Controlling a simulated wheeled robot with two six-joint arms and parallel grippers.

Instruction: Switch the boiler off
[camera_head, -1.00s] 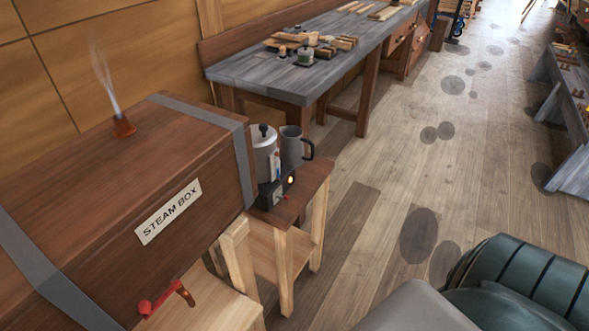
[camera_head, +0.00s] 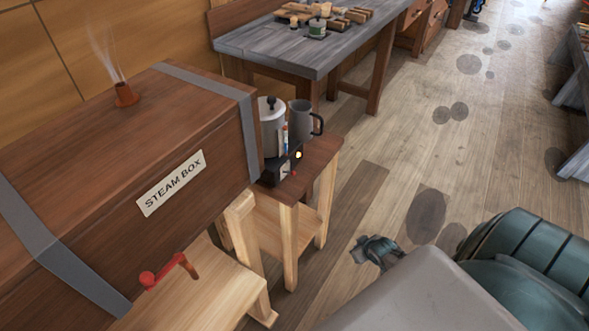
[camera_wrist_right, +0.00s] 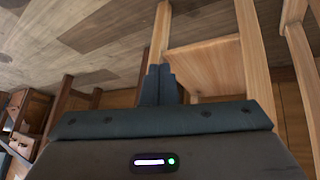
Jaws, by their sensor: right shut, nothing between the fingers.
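The boiler (camera_head: 269,130) is a small pale-grey cylinder with a black lid knob. It stands on a dark base (camera_head: 274,170) on a small wooden stand (camera_head: 318,157). An amber light (camera_head: 298,155) glows on the base front, with a small red detail (camera_head: 293,174) below it; the switch's exact shape is too small to tell. My right gripper (camera_head: 364,250) is low over the floor, right of the stand and apart from it. In the right wrist view its dark fingers (camera_wrist_right: 160,84) are together and empty, with the stand's legs (camera_wrist_right: 256,55) beyond. My left gripper is out of view.
A grey mug (camera_head: 301,118) stands right behind the boiler. A workbench (camera_head: 290,47) with wooden pieces is behind. The floor right of the stand is open.

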